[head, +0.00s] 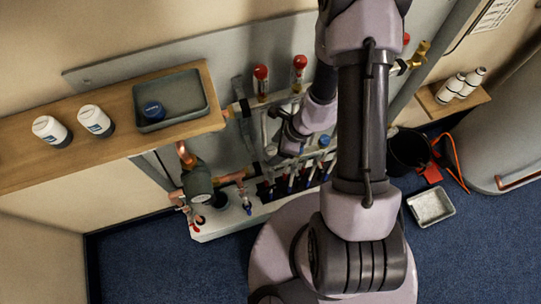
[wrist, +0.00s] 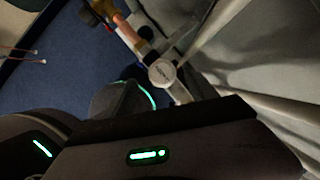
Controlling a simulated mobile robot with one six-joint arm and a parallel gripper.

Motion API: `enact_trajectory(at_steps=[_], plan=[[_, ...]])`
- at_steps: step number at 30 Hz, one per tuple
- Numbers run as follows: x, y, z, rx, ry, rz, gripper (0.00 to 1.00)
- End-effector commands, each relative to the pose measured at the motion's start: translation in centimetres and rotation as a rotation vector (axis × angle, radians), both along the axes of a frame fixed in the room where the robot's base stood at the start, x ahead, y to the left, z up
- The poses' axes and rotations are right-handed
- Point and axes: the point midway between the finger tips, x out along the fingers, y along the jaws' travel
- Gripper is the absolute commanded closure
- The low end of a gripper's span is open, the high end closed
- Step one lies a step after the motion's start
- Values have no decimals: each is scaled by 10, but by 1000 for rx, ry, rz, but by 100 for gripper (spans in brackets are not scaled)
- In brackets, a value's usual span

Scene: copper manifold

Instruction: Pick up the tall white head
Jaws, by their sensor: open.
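Two white heads with dark collars, a left one (head: 50,130) and a right one (head: 95,121), are on the wooden shelf at the left in the head view. Two slimmer white heads with dark bands, a nearer one (head: 450,89) and a farther one (head: 470,81), are on the small shelf at the right. I cannot tell for certain which is the tall one. My gripper (head: 288,140) is open, in front of the manifold and away from both shelves. In the wrist view, a round white cap (wrist: 162,72) on the pipework shows beyond my gripper's dark body.
A grey tray (head: 180,118) holding a blue cap (head: 154,111) is on the left shelf (head: 25,178). Red-topped gauges (head: 261,82) and copper pipes stand along the manifold. A black bucket (head: 408,150) and a metal tray (head: 431,207) are on the blue floor at the right.

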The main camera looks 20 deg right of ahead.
Motion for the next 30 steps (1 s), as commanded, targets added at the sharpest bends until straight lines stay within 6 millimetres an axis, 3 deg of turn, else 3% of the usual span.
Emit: enact_trajectory(at_steps=[6,12,22,30], plan=[[11,12,-41,1,2,2,34],[12,13,-38,0,1,0,36],[12,13,-38,1,0,1,100],[12,12,-36,1,0,1,100]])
